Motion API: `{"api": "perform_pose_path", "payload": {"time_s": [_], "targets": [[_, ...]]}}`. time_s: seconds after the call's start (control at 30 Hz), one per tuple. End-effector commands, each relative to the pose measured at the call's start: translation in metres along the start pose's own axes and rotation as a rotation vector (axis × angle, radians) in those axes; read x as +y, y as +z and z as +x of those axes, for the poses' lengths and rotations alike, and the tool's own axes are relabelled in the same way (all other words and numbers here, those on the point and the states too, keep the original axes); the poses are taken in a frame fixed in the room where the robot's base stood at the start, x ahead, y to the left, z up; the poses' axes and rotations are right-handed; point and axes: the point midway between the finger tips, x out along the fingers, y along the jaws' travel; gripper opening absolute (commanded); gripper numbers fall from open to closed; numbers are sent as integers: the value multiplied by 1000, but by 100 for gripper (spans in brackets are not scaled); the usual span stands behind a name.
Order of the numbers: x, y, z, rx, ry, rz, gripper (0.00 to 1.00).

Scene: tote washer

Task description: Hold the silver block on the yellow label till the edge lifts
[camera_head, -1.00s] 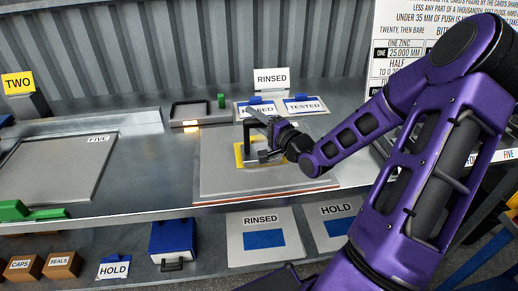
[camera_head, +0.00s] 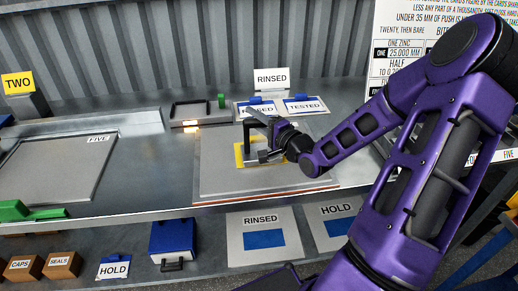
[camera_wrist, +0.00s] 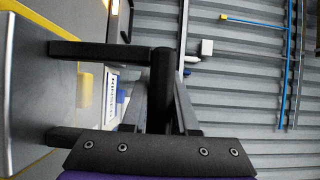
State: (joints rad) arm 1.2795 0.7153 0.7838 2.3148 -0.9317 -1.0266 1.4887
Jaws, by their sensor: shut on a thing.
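The yellow label (camera_head: 239,158) lies on a grey plate (camera_head: 220,180) on the bench in the head view, partly covered by my gripper. My gripper (camera_head: 256,147) is over the label, shut on the silver block (camera_head: 264,155), which shows only in part between the fingers. In the wrist view the two dark fingers of my gripper (camera_wrist: 53,92) stand on either side of the grey block face (camera_wrist: 32,95), with yellow (camera_wrist: 8,40) beside it. I cannot tell whether the block touches the label or whether any label edge is raised.
Behind the plate are a grey open frame (camera_head: 190,112) and blue-edged cards, one reading TESTED (camera_head: 303,106). A panel marked FIVE (camera_head: 60,170) and a green piece (camera_head: 28,211) are at left. A lower shelf holds a blue box (camera_head: 172,240). Bare bench lies between the panels.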

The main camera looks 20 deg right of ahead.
Motion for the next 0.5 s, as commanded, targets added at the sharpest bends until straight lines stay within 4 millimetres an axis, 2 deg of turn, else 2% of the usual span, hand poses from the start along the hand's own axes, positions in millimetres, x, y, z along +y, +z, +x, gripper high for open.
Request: {"api": "perform_pose_path", "payload": {"time_s": [0.23, 0.5], "targets": [[-2, 0, 0, 0, 1, 1, 0], [-23, 0, 0, 0, -1, 0, 0]]}}
